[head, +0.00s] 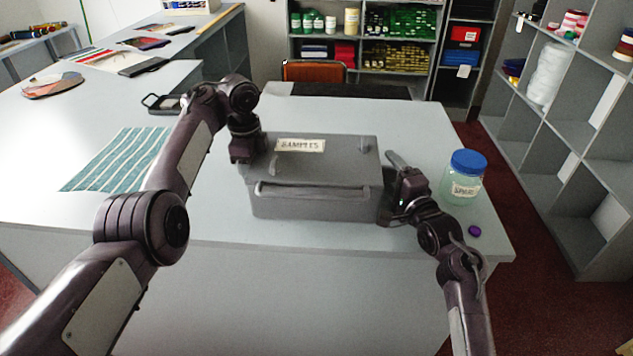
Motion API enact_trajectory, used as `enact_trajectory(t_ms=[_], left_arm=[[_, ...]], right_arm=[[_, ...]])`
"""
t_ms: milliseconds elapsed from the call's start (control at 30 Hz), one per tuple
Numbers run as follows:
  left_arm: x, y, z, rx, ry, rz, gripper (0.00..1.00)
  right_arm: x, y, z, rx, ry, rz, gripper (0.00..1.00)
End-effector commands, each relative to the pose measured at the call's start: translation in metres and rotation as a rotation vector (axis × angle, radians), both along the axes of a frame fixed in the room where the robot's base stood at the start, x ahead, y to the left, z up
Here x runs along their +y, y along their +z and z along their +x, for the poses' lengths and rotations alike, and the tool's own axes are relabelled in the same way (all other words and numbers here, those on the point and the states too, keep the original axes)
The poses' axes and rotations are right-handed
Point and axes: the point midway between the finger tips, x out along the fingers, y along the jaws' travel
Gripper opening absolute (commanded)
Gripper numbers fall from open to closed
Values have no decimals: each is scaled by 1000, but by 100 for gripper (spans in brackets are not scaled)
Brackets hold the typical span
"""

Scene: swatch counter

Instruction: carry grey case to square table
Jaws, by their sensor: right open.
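The grey case (318,203) with a "SAMPLES" label lies flat on the light grey counter (330,265), its handle bar facing me. My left gripper (243,158) is at the case's left end, pointing down. Its fingers are mostly hidden, and I cannot tell whether they touch the case. My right gripper (391,182) is open beside the case's right end. I cannot tell whether it touches the case. I cannot pick out a separate square table for sure.
A jar with a blue lid (467,172) and a small purple cap (474,231) are right of my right gripper. A striped teal cloth (118,160) and a black clip-like item (160,103) lie left. An orange chair (314,71) stands behind. Shelves (565,150) stand right.

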Motion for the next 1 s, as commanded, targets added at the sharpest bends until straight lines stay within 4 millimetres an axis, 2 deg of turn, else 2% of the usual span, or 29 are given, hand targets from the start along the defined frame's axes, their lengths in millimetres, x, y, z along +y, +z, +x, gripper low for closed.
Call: enact_trajectory(t_ms=[333, 633, 833, 1000], left_arm=[[0, -3, 0, 0, 0, 0, 40], [0, -3, 0, 0, 0, 0, 1], [0, -3, 0, 0, 0, 0, 0], [0, -3, 0, 0, 0, 0, 0]], right_arm=[[1, 0, 2, 0, 0, 0, 67], [1, 0, 2, 0, 0, 0, 28], [1, 0, 2, 1, 0, 0, 2], [1, -1, 2, 1, 0, 0, 0]])
